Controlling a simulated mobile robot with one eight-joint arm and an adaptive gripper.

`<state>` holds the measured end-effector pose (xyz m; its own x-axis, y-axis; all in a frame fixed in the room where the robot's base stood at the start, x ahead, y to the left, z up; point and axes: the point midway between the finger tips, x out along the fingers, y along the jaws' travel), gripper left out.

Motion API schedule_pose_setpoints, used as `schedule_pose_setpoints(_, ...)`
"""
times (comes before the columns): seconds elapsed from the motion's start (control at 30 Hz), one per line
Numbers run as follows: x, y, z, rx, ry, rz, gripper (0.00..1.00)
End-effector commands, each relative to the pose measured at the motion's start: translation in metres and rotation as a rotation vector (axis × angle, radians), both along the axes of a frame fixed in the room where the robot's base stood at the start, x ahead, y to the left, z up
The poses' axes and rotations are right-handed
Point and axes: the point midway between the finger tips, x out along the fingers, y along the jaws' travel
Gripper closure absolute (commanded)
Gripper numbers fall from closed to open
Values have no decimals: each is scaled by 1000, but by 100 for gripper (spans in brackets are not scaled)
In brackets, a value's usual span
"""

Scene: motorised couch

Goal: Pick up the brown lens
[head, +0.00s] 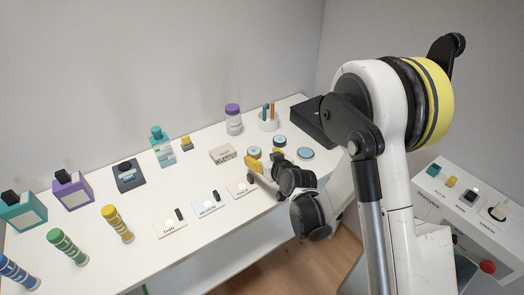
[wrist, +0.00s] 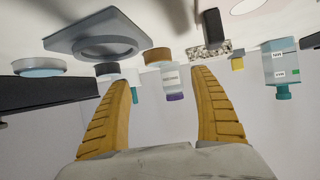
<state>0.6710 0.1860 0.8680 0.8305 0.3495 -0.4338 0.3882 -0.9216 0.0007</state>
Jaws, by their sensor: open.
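The brown lens (head: 254,152) is a short round disc with a brown rim and pale blue top, on the white table just behind my gripper in the head view. In the wrist view, which looks upside down, the brown lens (wrist: 157,55) shows between the two yellow fingers, beyond their tips and nearer the left one. My gripper (head: 264,160) is open; its fingers (wrist: 165,75) stand apart with nothing between them. Part of the gripper is hidden by my arm links in the head view.
A dark-rimmed lens (head: 280,140) and a grey-blue lens (head: 306,153) sit to the right. A speckled block (head: 222,153), purple-lidded jar (head: 233,119), pen cup (head: 268,121) and black case (head: 312,122) stand around. A grey ringed plate (wrist: 105,38) shows close in the wrist view.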

Motion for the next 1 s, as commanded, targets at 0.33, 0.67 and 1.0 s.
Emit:
schedule_pose_setpoints(0.33,41,16,-25,0,1,0,26)
schedule_pose_setpoints(0.67,77,29,-47,1,2,-1,26)
schedule_pose_setpoints(1.0,79,30,-46,0,1,-1,53)
